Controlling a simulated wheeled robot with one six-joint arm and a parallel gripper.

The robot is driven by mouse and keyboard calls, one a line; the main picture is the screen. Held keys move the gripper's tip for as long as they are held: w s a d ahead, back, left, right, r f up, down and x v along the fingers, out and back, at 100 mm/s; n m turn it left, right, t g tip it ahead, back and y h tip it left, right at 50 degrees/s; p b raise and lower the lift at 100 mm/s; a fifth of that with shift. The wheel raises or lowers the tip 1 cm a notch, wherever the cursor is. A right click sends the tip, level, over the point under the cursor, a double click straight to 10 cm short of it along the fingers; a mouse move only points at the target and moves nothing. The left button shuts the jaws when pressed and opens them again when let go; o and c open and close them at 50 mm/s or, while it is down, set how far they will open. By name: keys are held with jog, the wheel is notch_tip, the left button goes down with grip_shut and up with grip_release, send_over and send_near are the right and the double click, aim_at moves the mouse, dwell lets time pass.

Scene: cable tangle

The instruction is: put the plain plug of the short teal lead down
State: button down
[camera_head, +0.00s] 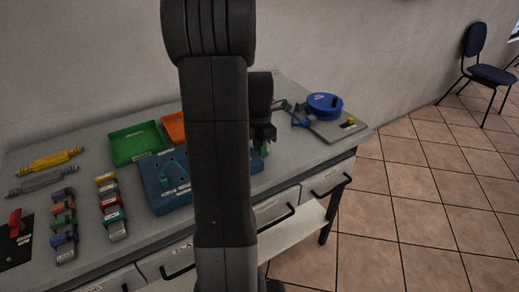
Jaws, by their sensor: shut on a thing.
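My gripper (263,145) shows just right of my arm, over the right end of the blue box (160,202). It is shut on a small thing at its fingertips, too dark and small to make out. A bit of teal shows under the fingers, but I cannot tell whether it is the held plug. A teal lead (174,178) lies in a loop on the left part of the blue box. My arm hides the middle of the box, so I cannot follow the lead to either plug.
A green tray (136,144) and an orange tray (173,127) stand behind the box. Several coloured connectors (110,206) lie in rows at left. A blue reel (324,105) sits on a grey board at right. The table's front edge is near the box.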

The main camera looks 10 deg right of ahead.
jog(key=shift+f, duration=0.2)
jog(key=c, duration=1.3)
grip_release()
jog(key=shift+r, duration=0.1)
notch_tip(320, 180, up, 12)
jog(key=shift+r+p, duration=0.15)
jog(key=shift+p, duration=0.7)
jog(key=shift+f+b, duration=0.6)
jog(key=shift+f, duration=3.4)
